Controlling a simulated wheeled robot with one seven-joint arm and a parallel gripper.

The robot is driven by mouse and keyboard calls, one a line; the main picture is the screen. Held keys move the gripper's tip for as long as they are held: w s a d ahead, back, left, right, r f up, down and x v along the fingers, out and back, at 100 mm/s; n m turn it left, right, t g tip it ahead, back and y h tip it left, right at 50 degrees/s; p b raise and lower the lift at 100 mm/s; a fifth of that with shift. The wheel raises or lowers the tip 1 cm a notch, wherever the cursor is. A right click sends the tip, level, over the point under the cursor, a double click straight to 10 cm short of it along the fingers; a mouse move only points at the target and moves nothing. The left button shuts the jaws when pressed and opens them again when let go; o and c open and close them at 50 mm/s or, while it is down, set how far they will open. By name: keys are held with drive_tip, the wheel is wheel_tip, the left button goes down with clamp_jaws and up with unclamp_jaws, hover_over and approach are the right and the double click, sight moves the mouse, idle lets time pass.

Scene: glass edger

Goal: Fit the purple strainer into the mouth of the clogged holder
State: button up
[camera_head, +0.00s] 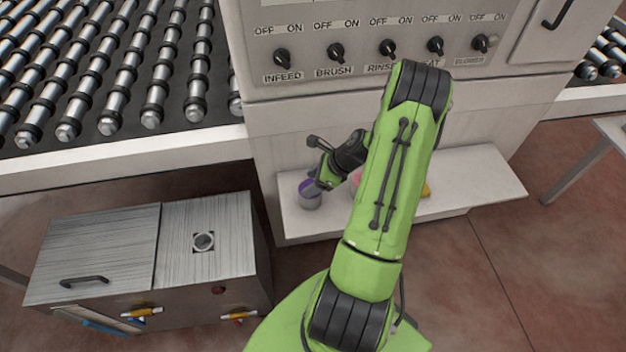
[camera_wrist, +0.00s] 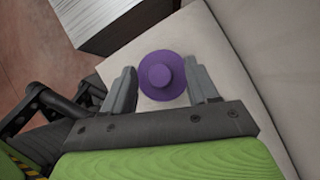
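The purple strainer (camera_wrist: 161,75) shows from above in the wrist view as a round purple disc with a smaller raised round middle. It lies between the two fingertips of my gripper (camera_wrist: 160,80), which stand apart on either side of it; a firm grip is not visible. In the head view a purple-topped, grey-sided round piece (camera_head: 309,195) stands on the white shelf, with my gripper (camera_head: 322,179) at its upper right.
The white shelf (camera_head: 480,180) juts from the machine below a row of knobs (camera_head: 388,48). A pink item (camera_head: 355,178) and a yellow item (camera_head: 426,190) are partly hidden behind my arm. The metal cabinet (camera_head: 100,245) stands left, below the roller conveyor (camera_head: 110,70).

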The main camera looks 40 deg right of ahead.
drive_tip(key=p+v, duration=0.3)
drive_tip(key=v, duration=1.2)
drive_tip(key=shift+s+d+r+p, duration=0.15)
drive_tip(key=shift+s+r+p, duration=0.15)
